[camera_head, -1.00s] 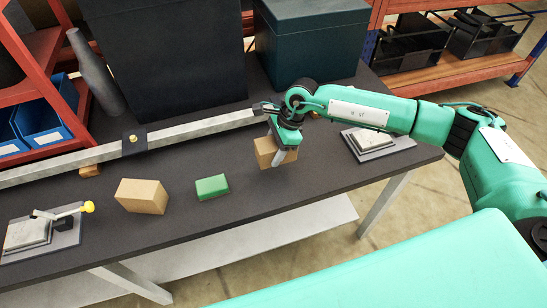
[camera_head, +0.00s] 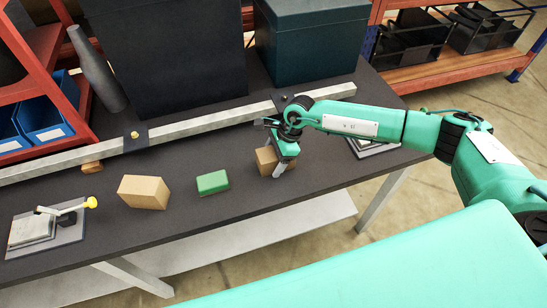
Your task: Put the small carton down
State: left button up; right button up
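The small carton (camera_head: 266,159) is a tan box near the right end of the dark table (camera_head: 230,217). My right gripper (camera_head: 279,170) is around it, with a grey finger across its near right side. The carton appears to be at the tabletop, but I cannot tell whether its underside touches. The far finger is hidden, and the gripper looks shut on the carton. My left gripper is not in view.
A green block (camera_head: 212,182) and a larger tan carton (camera_head: 144,191) stand to the left. A metal bar (camera_head: 200,126) runs behind them, before dark boxes (camera_head: 315,50). A clamp plate (camera_head: 45,229) lies at left, another device (camera_head: 372,146) at right.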

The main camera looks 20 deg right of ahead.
jog(key=shift+r, duration=0.15)
jog(key=b+v, duration=0.3)
jog(key=v, duration=0.8)
jog(key=shift+b, duration=0.4)
jog(key=shift+d+r, duration=0.2)
jog(key=shift+r, duration=0.3)
